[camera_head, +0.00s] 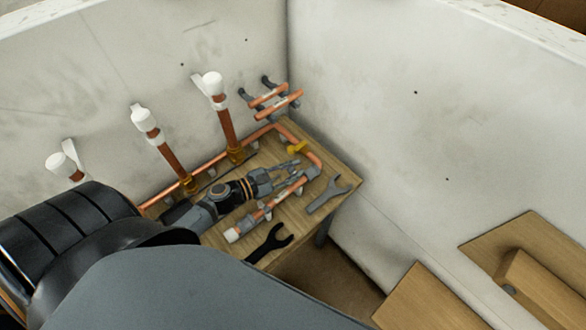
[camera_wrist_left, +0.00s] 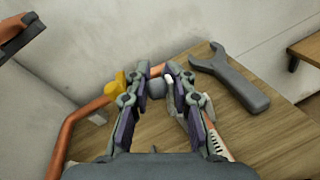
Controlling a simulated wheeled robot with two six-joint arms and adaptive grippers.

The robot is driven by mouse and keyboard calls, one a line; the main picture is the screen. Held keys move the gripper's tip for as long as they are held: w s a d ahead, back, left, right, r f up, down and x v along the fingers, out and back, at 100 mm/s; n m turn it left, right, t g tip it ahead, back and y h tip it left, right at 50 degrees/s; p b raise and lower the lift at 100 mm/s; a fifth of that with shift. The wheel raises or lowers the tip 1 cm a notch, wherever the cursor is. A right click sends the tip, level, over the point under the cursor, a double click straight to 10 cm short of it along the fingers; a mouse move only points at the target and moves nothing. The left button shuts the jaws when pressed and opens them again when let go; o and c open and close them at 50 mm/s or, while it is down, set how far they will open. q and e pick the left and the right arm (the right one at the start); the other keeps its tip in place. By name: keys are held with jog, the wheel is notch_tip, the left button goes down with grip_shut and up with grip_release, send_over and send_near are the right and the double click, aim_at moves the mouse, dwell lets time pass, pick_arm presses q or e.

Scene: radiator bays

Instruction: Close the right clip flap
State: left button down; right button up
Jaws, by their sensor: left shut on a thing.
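My left gripper (camera_head: 282,177) reaches over the wooden bench top beside a copper pipe with grey clips. In the left wrist view its fingertips (camera_wrist_left: 158,78) are close together around a small grey part (camera_wrist_left: 156,88), which looks like the right clip flap. The fingers hide most of it, so I cannot tell how far the flap is closed. A pale curved clip piece (camera_wrist_left: 178,106) shows behind the right finger. The copper pipe (camera_head: 270,206) runs alongside the gripper, and its grey right clip (camera_head: 312,171) is near the fingertips. My right gripper is not in view.
A yellow valve handle (camera_head: 297,148) stands close to the fingertips. Upright copper pipes with white caps (camera_head: 213,83) stand along the left wall. Walls meet behind the bench.

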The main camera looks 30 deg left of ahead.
aim_at(289, 171)
pick_arm(q)
jog(key=shift+r, duration=0.1)
jog(key=c, duration=1.3)
grip_release()
jog(key=shift+a, duration=0.1)
jog(key=v, duration=0.6)
jog(key=shift+s+a, duration=0.4)
jog(key=shift+s, duration=0.2)
jog(key=shift+r, duration=0.15)
